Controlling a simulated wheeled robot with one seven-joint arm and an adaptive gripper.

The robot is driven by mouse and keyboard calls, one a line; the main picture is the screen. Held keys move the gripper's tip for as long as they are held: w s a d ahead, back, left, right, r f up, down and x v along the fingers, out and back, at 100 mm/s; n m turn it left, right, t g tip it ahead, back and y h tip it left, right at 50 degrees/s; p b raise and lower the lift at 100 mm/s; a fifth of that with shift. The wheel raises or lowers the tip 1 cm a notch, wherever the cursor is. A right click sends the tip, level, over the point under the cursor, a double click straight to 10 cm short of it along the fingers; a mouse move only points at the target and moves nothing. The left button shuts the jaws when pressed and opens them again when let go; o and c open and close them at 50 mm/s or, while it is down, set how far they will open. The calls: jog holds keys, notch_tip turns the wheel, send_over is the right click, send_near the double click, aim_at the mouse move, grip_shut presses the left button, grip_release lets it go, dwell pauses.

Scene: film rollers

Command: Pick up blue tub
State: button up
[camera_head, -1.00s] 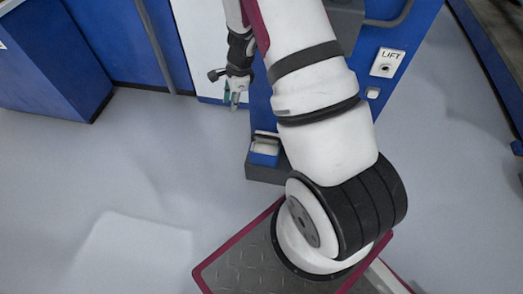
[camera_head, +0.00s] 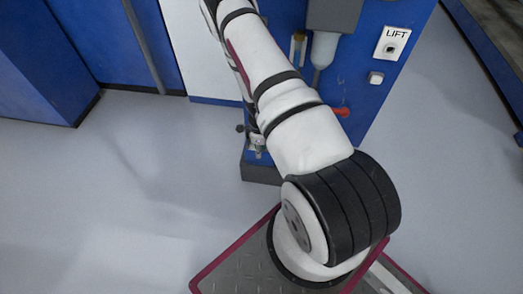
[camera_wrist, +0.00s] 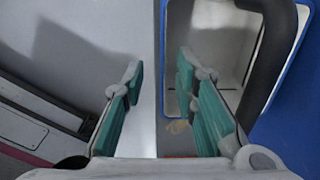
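The blue tub, with a pale inside, fills the right part of the wrist view (camera_wrist: 217,45). In the head view it is mostly hidden behind my arm and gripper. My gripper (camera_wrist: 158,74) is open, with green-padded fingers. The left finger is outside the tub and the right finger is over or inside its opening, so the near side wall lies between them. I cannot tell whether either finger touches it. In the head view my gripper (camera_head: 256,150) is low by the grey ledge.
A grey ledge (camera_head: 262,174) juts from the foot of the blue LIFT panel (camera_head: 365,70). A red lever (camera_head: 340,111) and a grey-white cylinder (camera_head: 325,48) are on the panel. A dark curved piece (camera_wrist: 272,60) crosses the tub in the wrist view. The floor at left is clear.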

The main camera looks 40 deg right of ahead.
aim_at(259, 164)
jog(key=shift+w+f+b, duration=0.15)
jog(key=shift+f+b, duration=1.35)
jog(key=shift+f, duration=1.9)
jog(key=shift+r, duration=0.1)
jog(key=shift+c, duration=0.3)
grip_shut()
